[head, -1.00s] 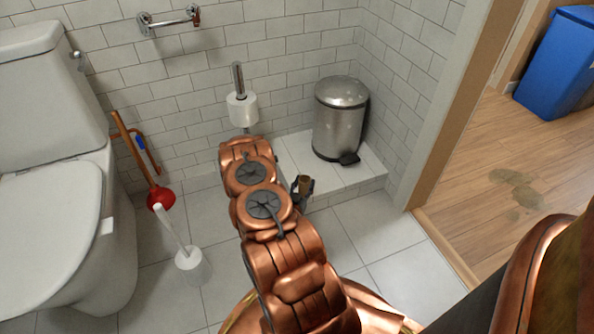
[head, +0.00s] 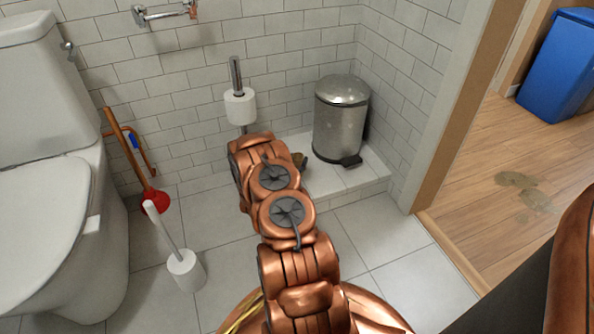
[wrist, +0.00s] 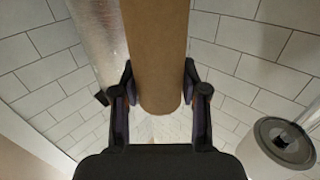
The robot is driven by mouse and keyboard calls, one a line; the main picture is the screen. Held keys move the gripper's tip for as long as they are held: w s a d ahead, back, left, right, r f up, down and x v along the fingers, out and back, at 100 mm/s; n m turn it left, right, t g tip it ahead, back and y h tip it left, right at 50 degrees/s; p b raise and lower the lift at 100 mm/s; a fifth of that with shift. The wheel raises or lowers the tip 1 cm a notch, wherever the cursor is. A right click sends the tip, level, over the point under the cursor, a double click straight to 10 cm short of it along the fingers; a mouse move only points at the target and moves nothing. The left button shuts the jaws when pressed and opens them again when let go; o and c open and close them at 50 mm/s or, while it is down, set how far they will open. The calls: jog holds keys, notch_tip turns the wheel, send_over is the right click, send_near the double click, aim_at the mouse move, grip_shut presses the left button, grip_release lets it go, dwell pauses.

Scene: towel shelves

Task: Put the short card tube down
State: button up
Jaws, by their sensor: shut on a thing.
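The short card tube (wrist: 160,50) is a plain brown cylinder. In the wrist view it runs down the middle between the two fingers of my gripper (wrist: 160,88), which is shut on it. Its rounded near end shows just above the dark gripper body. In the head view my arm hides most of the gripper and tube. I cannot tell whether the tube touches any surface.
A steel pedal bin (head: 340,120) stands on the step, right of my gripper. A white paper roll (head: 240,107) on an upright holder is behind my arm. A toilet brush (head: 185,268), a red plunger (head: 155,198) and the toilet (head: 60,200) are to the left.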

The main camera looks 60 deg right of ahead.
aim_at(297, 166)
jog(key=f+b, duration=0.2)
jog(key=f, duration=0.2)
jog(key=shift+w+d+b, duration=0.3)
jog(key=shift+b, duration=0.1)
jog(key=shift+r, duration=0.2)
jog(key=shift+f, duration=0.1)
jog(key=o, duration=1.1)
